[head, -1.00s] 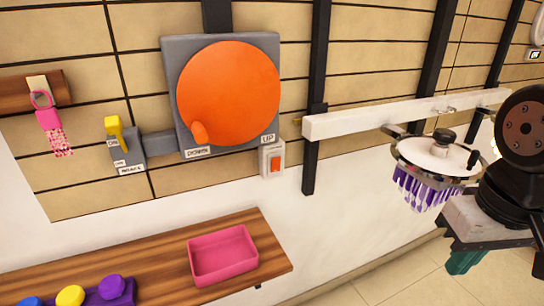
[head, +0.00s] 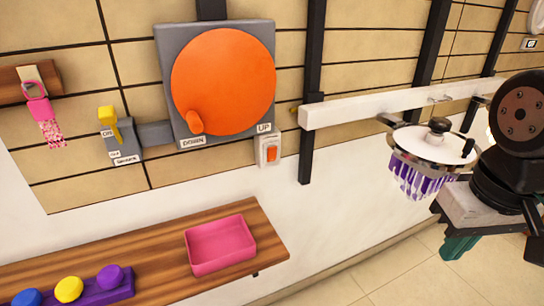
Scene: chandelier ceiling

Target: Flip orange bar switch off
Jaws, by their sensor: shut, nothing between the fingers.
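A small orange bar switch (head: 272,154) sits in a pale plate on the wall, just below the lower right corner of a large orange disc (head: 223,82). I cannot tell which way the bar is tipped. My gripper (head: 460,245), with dark green fingers, hangs at the lower right. Its fingers look shut and empty. It is well to the right of the switch and apart from it.
A white rail (head: 390,108) and a white-lidded hanging thing with purple strips (head: 430,145) lie between my gripper and the switch. A yellow lever (head: 108,118) is at left. A wooden shelf (head: 150,260) below holds a pink tray (head: 220,245) and several coloured knobs.

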